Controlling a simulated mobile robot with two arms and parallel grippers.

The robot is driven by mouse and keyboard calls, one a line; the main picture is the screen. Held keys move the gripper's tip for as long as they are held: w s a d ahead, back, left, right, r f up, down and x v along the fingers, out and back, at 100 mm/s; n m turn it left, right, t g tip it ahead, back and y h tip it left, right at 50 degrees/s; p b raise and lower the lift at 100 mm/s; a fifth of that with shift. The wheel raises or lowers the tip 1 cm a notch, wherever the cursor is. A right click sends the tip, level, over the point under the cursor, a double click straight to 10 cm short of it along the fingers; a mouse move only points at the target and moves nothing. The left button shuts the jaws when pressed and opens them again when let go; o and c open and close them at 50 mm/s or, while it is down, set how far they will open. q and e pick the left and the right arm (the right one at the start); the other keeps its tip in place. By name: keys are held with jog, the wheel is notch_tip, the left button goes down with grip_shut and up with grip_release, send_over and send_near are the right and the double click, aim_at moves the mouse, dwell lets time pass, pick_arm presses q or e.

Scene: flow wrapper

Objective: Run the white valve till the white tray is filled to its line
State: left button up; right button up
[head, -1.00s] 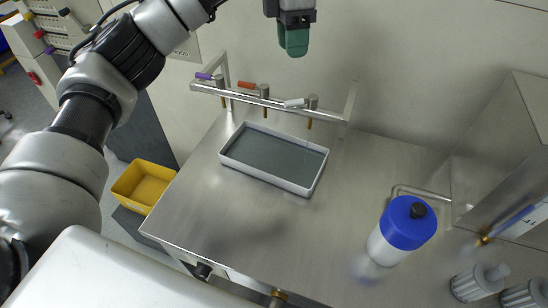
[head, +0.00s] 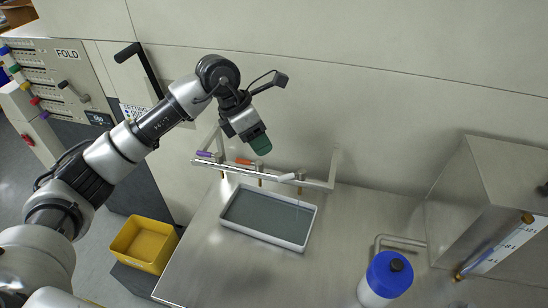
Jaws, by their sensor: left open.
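The white valve (head: 287,177) is at the right of a metal rail, its white lever pointing left. A faint thin line hangs below its spout toward the tray. The white tray (head: 226,229) lies on the steel table below the rail, with grey-looking liquid or floor inside. Its fill line cannot be made out. My left gripper (head: 261,146), with green fingertips, is open and empty. It shows above and slightly left of the white lever, apart from it. My right gripper is out of view.
A purple valve (head: 204,153) and an orange valve (head: 243,162) sit on the same rail, to the left. A blue-capped bottle (head: 388,275) and a steel housing (head: 480,195) stand at right. A yellow bin (head: 142,245) is left of the table.

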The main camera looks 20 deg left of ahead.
aim_at(290, 178)
pick_arm(q)
jog(key=p+x, duration=0.3)
jog(key=x, duration=0.6)
jog(key=shift+d+f, duration=0.2)
jog(key=shift+d, duration=0.1)
jog(key=shift+w+d+f, duration=0.15)
jog(key=shift+d+f, duration=0.15)
jog(key=shift+f, duration=0.3)
